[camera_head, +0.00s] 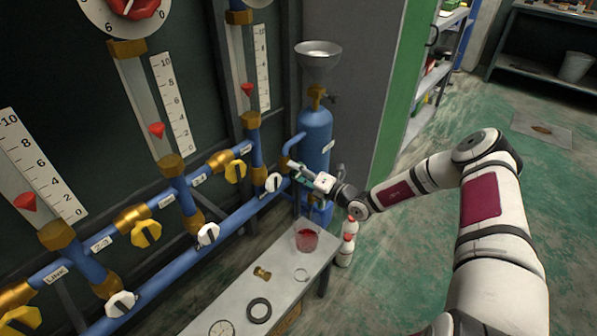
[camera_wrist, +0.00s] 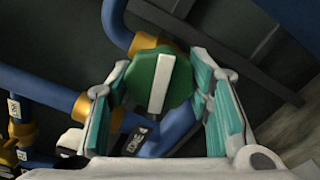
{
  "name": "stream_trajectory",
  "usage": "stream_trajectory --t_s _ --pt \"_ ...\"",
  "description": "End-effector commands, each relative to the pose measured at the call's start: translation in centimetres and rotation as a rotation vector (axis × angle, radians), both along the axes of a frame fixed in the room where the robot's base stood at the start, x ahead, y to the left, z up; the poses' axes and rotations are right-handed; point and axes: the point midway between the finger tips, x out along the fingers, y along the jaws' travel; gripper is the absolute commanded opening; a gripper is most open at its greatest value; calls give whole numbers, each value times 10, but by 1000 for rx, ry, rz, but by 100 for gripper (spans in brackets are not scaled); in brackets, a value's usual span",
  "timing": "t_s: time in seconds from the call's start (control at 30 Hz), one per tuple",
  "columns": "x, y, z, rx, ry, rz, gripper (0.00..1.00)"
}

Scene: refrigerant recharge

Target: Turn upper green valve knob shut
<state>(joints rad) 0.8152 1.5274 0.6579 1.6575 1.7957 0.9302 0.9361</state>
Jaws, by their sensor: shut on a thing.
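The green valve knob (camera_wrist: 162,80) with a white bar across its face is in the middle of the wrist view. It sits on a blue pipe with brass fittings. My gripper (camera_wrist: 163,95) has one teal-padded finger on each side of the knob and is shut on it. The white bar stands nearly upright in that view, tilted slightly. In the head view my gripper (camera_head: 296,172) is at the pipe beside the blue tank, and it mostly hides the knob there.
A blue tank (camera_head: 314,135) with a metal funnel (camera_head: 318,58) stands just behind my gripper. White knobs (camera_head: 208,234) and yellow knobs (camera_head: 235,169) line the pipes to the left. Below is a bench (camera_head: 310,263) with a cup of red liquid (camera_head: 306,238).

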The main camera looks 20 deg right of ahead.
Motion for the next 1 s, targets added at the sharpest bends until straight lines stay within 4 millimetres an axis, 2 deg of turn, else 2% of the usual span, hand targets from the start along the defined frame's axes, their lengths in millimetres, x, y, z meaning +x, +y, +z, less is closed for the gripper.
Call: stream_trajectory --t_s 0.4,1.0 --pt "0 0 0 195 140 -2 18" --pt "0 0 0 239 173 -2 18"
